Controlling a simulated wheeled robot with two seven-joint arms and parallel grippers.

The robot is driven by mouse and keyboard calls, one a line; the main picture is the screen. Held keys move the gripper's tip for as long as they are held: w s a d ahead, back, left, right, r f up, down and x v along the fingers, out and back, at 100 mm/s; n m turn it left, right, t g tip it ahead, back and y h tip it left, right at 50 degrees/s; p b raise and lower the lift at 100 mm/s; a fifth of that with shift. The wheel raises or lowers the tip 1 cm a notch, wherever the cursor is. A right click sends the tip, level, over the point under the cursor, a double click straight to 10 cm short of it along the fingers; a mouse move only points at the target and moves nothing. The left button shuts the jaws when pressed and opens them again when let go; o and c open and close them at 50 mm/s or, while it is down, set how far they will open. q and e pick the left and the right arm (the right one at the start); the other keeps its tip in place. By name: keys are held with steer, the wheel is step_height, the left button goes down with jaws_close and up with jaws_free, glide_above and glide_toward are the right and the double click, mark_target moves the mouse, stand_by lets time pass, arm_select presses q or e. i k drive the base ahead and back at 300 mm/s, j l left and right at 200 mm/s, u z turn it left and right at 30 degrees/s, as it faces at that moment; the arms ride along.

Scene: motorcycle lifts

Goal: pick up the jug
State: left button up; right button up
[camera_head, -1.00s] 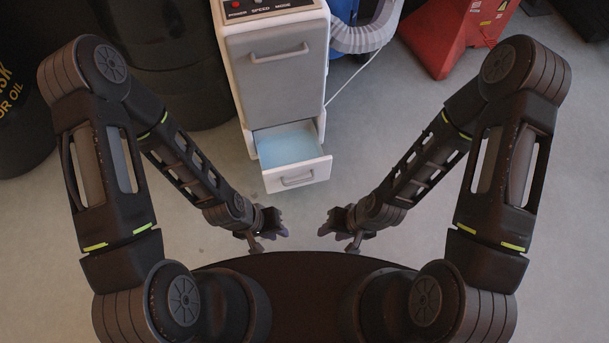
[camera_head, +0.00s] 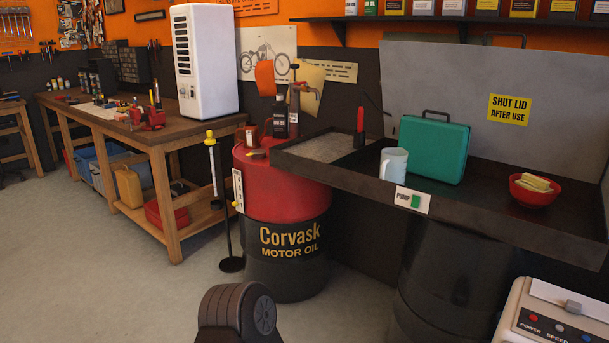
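A yellow jug-shaped can (camera_head: 129,187) stands on the lower level of the wooden workbench at the left. Neither gripper is in view. Only a dark rounded part of my own arm shows at the bottom.
A red and black oil drum (camera_head: 285,235) stands left of the sink, with bottles on top. A red bowl (camera_head: 533,190) sits in the tray's right part. A white machine (camera_head: 550,315) is at lower right. Floor at left is clear.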

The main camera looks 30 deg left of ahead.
mark_target(393, 161)
steer(key=u, duration=0.4)
steer(key=z, duration=0.5)
steer(key=i+j+z, duration=0.45)
steer(key=j, duration=0.2)
steer(key=i+j+z, duration=0.25)
steer(key=j, duration=0.15)
steer(key=i+j+z, duration=0.2)
steer(key=j, duration=0.2)
steer(key=i+j, duration=0.15)
steer(key=j, duration=0.25)
steer(key=i+j, duration=0.15)
steer(key=j, duration=0.25)
steer(key=i+j, duration=0.15)
steer(key=j, duration=0.25)
steer(key=z, duration=0.05)
